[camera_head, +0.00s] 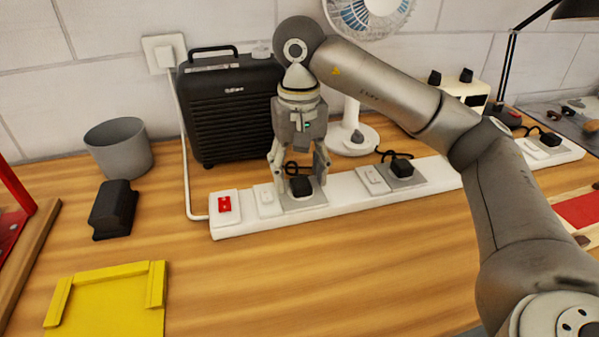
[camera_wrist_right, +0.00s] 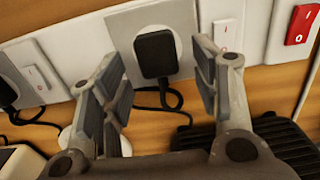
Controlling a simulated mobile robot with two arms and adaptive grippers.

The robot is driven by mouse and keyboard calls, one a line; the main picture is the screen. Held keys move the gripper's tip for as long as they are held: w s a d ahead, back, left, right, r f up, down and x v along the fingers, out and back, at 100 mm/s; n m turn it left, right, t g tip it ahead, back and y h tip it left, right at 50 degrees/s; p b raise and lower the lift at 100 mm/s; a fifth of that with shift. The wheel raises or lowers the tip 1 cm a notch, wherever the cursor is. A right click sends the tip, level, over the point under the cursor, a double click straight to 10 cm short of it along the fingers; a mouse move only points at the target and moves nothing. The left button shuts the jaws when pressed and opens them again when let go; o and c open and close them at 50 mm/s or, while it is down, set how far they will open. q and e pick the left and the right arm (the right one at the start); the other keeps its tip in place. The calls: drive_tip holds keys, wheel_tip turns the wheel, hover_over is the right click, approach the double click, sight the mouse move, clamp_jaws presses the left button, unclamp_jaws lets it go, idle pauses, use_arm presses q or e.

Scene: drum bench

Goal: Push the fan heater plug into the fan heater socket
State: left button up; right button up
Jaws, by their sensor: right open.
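The fan heater (camera_head: 231,110) is a black ribbed box with a handle, standing behind the long white power strip (camera_head: 240,228). The black plug (camera_head: 300,186) in front of it sits at the fan heater socket (camera_head: 312,202), a grey plate on the strip. In the right wrist view the plug (camera_wrist_right: 156,54) stands over the socket plate (camera_wrist_right: 122,22); I cannot tell how deep it is in. My right gripper (camera_head: 298,176) points down with its fingers apart on either side of the plug. In the wrist view the open fingers (camera_wrist_right: 158,78) show a gap on both sides of it.
A red switch (camera_head: 224,204) is at the strip's left end. Another black plug (camera_head: 401,166) sits farther right, near the white fan (camera_head: 360,138). A grey bin (camera_head: 118,148), a black block (camera_head: 114,210) and a yellow tray (camera_head: 110,305) stand left. The front middle of the bench is clear.

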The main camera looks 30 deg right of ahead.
sight(299, 178)
wheel_tip(299, 178, up, 6)
drive_tip(key=shift+r, duration=0.2)
use_arm(q)
drive_tip(key=shift+w+d, duration=0.35)
drive_tip(key=shift+w, duration=0.05)
use_arm(e)
drive_tip(key=shift+r, duration=0.45)
drive_tip(key=shift+f+b, duration=0.3)
drive_tip(key=shift+f, duration=0.2)
use_arm(q)
drive_tip(key=shift+w+f, duration=0.1)
drive_tip(key=shift+w, duration=0.1)
use_arm(e)
drive_tip(key=shift+f, duration=0.5)
